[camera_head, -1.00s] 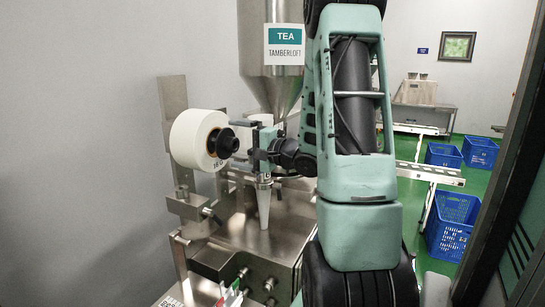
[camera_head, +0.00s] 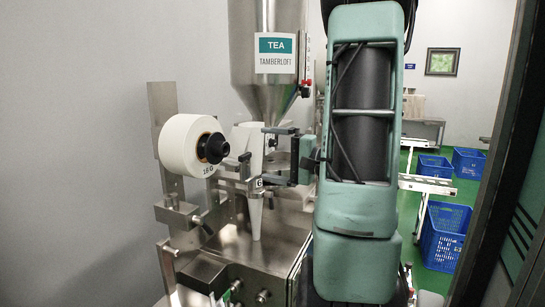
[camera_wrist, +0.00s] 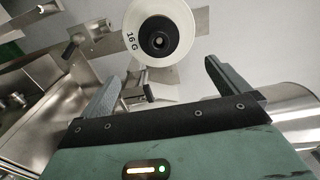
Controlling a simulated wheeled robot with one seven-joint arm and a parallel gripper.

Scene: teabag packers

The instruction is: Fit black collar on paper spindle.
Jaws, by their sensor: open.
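The white paper roll (camera_head: 181,143) hangs on its spindle at the left of the machine. The black collar (camera_head: 214,148) sits at the middle of the roll's face, on the spindle. In the wrist view the collar (camera_wrist: 160,38) shows face-on inside the roll (camera_wrist: 139,22), beyond the fingertips. My gripper (camera_head: 254,155) is open and empty, to the right of the collar and apart from it. In the wrist view its two fingers (camera_wrist: 158,78) stand wide apart with nothing between them. The spindle itself is mostly hidden by the roll and collar.
A steel upright (camera_head: 163,100) stands behind the roll. Blue crates (camera_head: 446,236) stand on the green floor at right.

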